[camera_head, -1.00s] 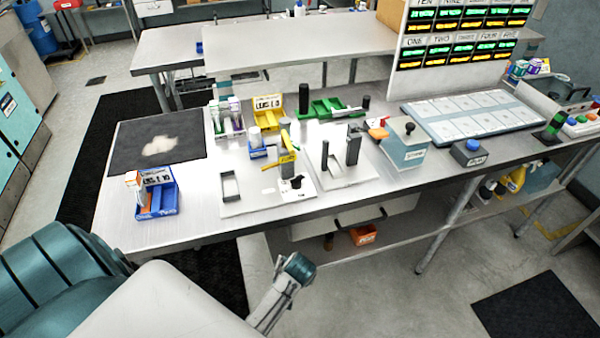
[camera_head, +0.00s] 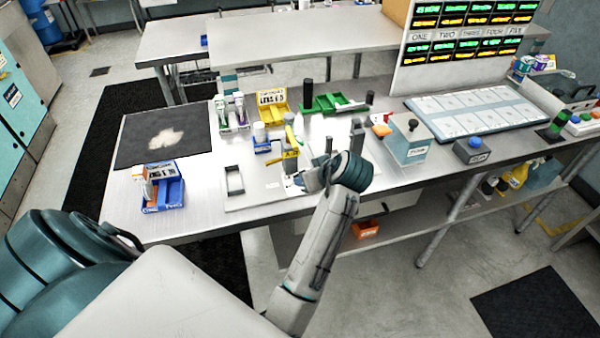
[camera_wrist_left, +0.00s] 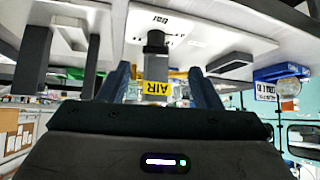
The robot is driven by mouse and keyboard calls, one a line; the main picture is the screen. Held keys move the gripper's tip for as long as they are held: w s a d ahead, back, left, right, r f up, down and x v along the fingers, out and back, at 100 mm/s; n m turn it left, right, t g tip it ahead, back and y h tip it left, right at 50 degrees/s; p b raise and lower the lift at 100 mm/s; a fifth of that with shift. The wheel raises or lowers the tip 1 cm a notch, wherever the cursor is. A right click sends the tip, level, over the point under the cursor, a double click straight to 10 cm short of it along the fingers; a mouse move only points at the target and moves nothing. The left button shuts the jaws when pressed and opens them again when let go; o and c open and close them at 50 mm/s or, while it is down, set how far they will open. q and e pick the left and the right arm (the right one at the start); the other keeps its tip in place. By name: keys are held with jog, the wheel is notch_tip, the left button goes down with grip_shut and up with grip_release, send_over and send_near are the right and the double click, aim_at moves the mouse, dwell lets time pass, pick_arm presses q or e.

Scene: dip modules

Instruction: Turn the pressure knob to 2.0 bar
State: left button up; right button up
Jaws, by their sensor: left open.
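The black pressure knob (camera_wrist_left: 155,42) sits on a white plate with a "bar" label in the left wrist view, which looks upside down. My left gripper (camera_wrist_left: 159,72) is open, with one dark finger on each side of the line to the knob. I cannot tell whether the fingers reach around it. A grey post with a yellow "AIR" tag (camera_wrist_left: 157,88) stands just behind the knob. The dial setting cannot be read. My right gripper is not in view.
Dark posts (camera_head: 357,138) stand close to the right of my gripper. A blue bin (camera_head: 170,193) is at the left, and a yellow bin (camera_head: 272,108) and green tray (camera_head: 335,104) are behind. A clear box with a black knob (camera_head: 408,148) stands further right.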

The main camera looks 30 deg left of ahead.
pick_arm(q)
jog(key=p+x, duration=0.1)
jog(key=x, duration=0.2)
jog(key=p+x, duration=0.1)
jog(key=x, duration=0.2)
jog(key=w+p+x, duration=0.1)
jog(key=x, duration=0.2)
jog(key=shift+a+r, duration=0.25)
jog(key=shift+w+a+f+n+p, duration=0.2)
jog(key=shift+a+f+n+p, duration=0.05)
jog(key=shift+f+n+p, duration=0.1)
